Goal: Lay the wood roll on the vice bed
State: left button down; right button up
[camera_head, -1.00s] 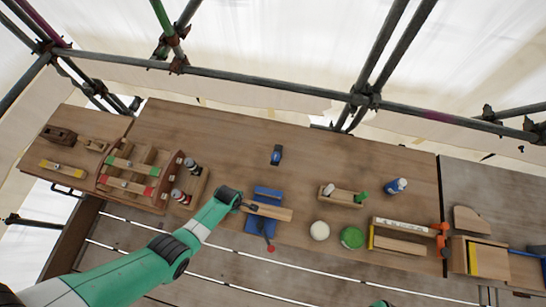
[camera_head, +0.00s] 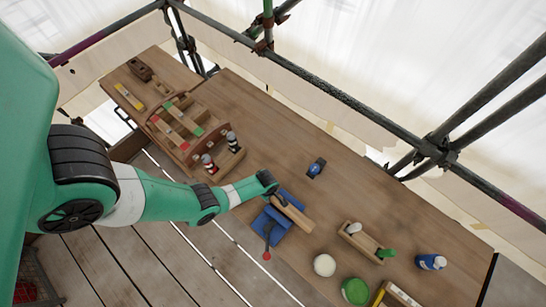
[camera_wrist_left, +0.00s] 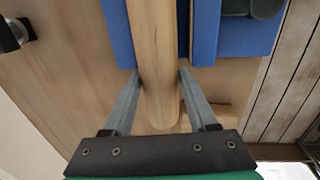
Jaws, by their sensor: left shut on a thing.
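The wood roll (camera_head: 294,213) is a pale, plain wooden cylinder at the vice. The blue vice (camera_head: 263,222) has a red-tipped handle and stands at the bench's front edge. My left gripper (camera_head: 274,194) is shut on the roll near one end. In the left wrist view the roll (camera_wrist_left: 154,40) runs between the fingers of my left gripper (camera_wrist_left: 159,73), with blue vice parts (camera_wrist_left: 204,35) on both sides. I cannot tell whether the roll touches the vice bed. My right gripper is not in view.
A dark blue object (camera_head: 316,168) lies behind the vice. A wooden holder (camera_head: 361,242), a white ball-like thing (camera_head: 324,265) and a green round tin (camera_head: 355,290) stand to the right. The bench behind the vice is mostly clear.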

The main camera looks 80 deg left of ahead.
pick_arm(q)
jog(key=shift+s+f+b, duration=0.2)
jog(key=shift+f+b, duration=0.15)
jog(key=shift+f, duration=0.75)
jog(key=shift+r, duration=0.2)
jog(key=shift+f, duration=0.15)
jog(key=shift+c, duration=1)
grip_release()
